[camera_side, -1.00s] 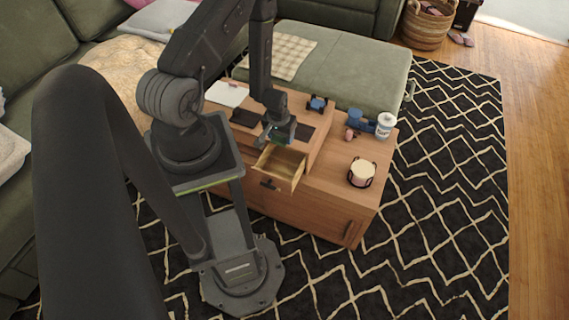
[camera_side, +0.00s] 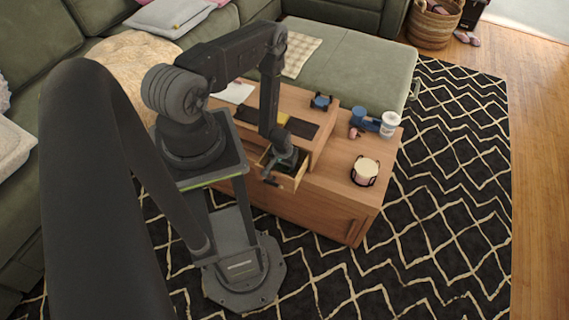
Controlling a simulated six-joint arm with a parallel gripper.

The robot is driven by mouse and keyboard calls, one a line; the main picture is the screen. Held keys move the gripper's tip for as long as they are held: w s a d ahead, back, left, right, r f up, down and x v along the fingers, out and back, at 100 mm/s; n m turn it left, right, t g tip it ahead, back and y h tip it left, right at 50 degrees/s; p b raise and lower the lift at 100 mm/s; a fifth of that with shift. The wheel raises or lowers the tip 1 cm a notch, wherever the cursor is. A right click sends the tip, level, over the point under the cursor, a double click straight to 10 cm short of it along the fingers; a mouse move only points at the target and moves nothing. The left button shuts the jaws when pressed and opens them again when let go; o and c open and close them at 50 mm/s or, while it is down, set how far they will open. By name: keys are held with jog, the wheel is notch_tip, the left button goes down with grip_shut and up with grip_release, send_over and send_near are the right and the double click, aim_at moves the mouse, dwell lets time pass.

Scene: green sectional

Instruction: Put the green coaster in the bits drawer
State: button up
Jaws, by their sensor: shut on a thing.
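My gripper (camera_side: 284,161) is low over the open bits drawer (camera_side: 291,183), in the front of the wooden coffee table. Its tip is at or just inside the drawer opening; I cannot tell how deep. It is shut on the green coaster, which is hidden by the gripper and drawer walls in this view. The drawer stands pulled out, with its dark handle (camera_side: 270,181) on the front. The drawer's inside is mostly covered by my gripper.
The wooden table (camera_side: 333,206) also bears a dark mat (camera_side: 303,128) with a yellow item (camera_side: 283,118), a blue tape dispenser (camera_side: 362,118), a white cup (camera_side: 389,124) and a round cream item in a dark holder (camera_side: 365,171). Open tabletop lies right of the drawer.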

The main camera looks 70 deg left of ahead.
jog(key=shift+f, duration=0.35)
jog(key=shift+f, duration=0.15)
jog(key=o, duration=0.9)
